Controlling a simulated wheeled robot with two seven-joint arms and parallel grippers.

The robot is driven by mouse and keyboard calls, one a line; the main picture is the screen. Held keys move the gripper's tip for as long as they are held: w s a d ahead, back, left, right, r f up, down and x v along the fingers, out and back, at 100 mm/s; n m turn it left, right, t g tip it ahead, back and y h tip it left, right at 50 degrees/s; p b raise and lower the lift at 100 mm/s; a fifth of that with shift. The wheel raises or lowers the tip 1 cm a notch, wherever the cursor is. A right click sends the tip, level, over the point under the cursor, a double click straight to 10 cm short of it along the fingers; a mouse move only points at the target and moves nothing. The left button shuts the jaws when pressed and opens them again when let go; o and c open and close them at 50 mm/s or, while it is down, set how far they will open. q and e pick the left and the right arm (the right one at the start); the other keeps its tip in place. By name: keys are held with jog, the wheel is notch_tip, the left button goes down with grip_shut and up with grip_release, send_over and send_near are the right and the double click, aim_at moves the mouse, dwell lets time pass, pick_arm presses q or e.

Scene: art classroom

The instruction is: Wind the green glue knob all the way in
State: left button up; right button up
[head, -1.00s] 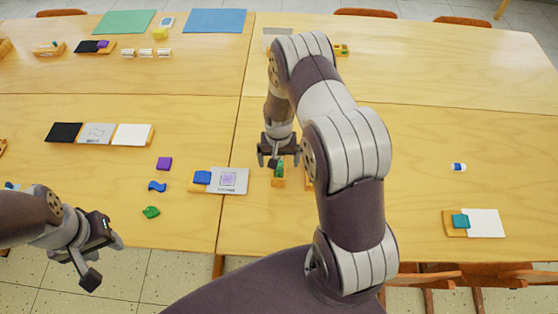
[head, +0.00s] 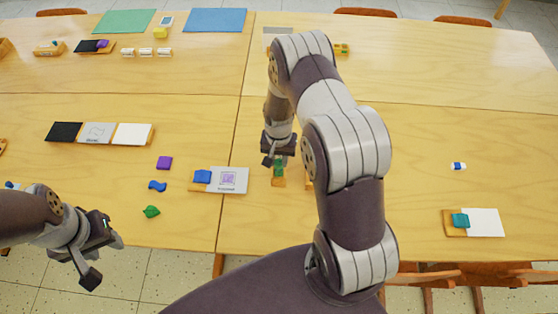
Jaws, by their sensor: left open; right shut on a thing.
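The small green glue knob (head: 279,170) sits on an orange-brown wooden base (head: 278,183) just right of the table seam. My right gripper (head: 276,162) comes down over it from above and is shut on it. The gripper and wrist cover the knob's upper part, and the knob's thread and depth are too small to tell. My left gripper (head: 104,260) is open and empty, low at the left near the table's front edge, far from the knob.
A wooden holder with a blue block and a grey card (head: 230,180) lies close left of the knob. Purple (head: 164,162), blue (head: 157,186) and green (head: 151,211) pieces lie further left. My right arm hides some table to the right of the knob.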

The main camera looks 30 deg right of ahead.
jog(key=n, duration=0.6)
jog(key=shift+n, duration=0.3)
jog(key=n, duration=0.5)
jog(key=o, duration=1.5)
jog(key=m, duration=0.7)
jog(key=shift+p, duration=0.3)
jog(key=m, duration=0.4)
jog(key=shift+m, duration=0.3)
